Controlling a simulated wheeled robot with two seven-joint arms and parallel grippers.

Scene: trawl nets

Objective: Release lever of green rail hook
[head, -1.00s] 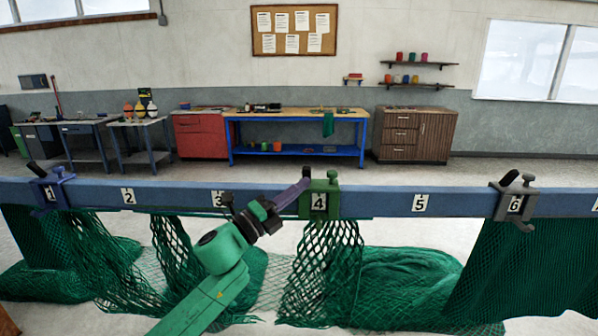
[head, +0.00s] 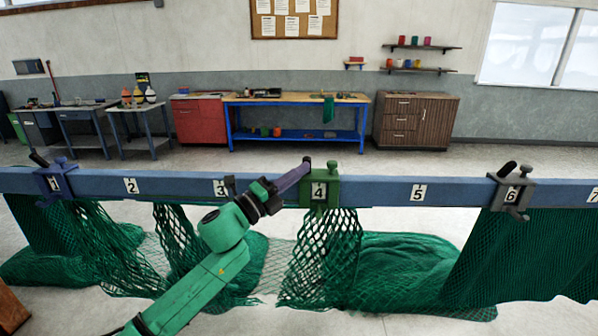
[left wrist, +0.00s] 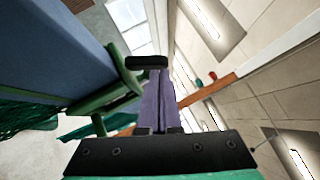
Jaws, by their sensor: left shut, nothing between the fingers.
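The green rail hook (head: 320,192) sits on the blue rail at the number 4 plate, with green netting hanging below it. My left gripper (head: 303,167) has purple fingers, shut and empty, reaching up to the hook's upper left side. A dark piece, apparently the end of the hook's lever (head: 307,160), shows right at the fingertips; in the left wrist view a black oval end (left wrist: 148,62) lies across the tips of the purple fingers. I cannot tell whether they touch. The green hook (left wrist: 118,75) is left of the fingers there. My right gripper is not in view.
The blue rail (head: 450,191) crosses the whole head view. Green nets (head: 400,268) hang and lie below. Workbenches (head: 295,98) stand far back by the wall.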

